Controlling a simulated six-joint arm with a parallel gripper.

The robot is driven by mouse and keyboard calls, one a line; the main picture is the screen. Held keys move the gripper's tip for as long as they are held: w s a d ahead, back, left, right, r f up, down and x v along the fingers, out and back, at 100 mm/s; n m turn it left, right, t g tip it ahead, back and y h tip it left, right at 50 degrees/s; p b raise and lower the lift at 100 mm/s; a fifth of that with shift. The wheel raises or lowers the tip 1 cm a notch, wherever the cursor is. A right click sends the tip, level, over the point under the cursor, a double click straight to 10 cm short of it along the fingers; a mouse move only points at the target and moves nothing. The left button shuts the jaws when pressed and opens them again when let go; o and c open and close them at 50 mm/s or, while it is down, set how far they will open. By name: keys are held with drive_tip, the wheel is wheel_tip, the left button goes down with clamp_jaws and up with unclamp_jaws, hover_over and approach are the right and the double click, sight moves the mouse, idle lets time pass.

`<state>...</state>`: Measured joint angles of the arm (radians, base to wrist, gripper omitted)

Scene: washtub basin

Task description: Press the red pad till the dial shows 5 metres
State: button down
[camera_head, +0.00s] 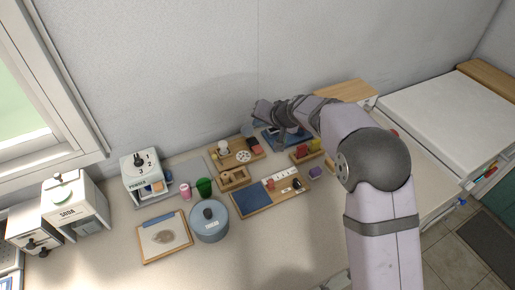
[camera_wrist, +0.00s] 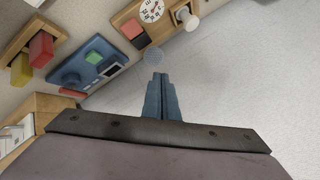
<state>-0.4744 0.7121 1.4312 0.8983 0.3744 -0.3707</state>
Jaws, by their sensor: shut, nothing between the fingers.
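A wooden board (camera_head: 228,163) carries a round white dial (camera_head: 243,156) with dark marks and a red pad beside a dark block. In the wrist view the dial (camera_wrist: 152,10) is cut by the top edge, and its reading is too small to tell. The red pad (camera_wrist: 131,29) shows on the board's near end in that view. My gripper (camera_wrist: 160,76) is shut and empty, with its blue-grey fingertips apart from the pad, below and right of it in the picture. In the head view my gripper (camera_head: 260,112) is up near the wall behind the board.
A blue unit (camera_wrist: 88,65) with a green pad and a small screen stands beside the board. A wooden tray with red and yellow blocks (camera_wrist: 40,50) lies farther left.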

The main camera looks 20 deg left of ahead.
drive_tip(key=shift+f, duration=0.1)
drive_tip(key=b, duration=0.6)
hover_over(257, 148)
drive_tip(key=d, duration=0.1)
drive_tip(key=f, duration=0.4)
drive_tip(key=s+f, duration=0.1)
drive_tip(key=f, duration=0.2)
drive_tip(key=shift+d+f, duration=0.1)
drive_tip(key=shift+f+b, duration=0.7)
drive_tip(key=shift+f+b, duration=1.7)
drive_tip(key=shift+b, duration=0.3)
idle(2.0)
drive_tip(key=shift+r, duration=0.15)
idle(0.5)
drive_tip(key=shift+r+p, duration=0.6)
drive_tip(key=shift+r, duration=0.3)
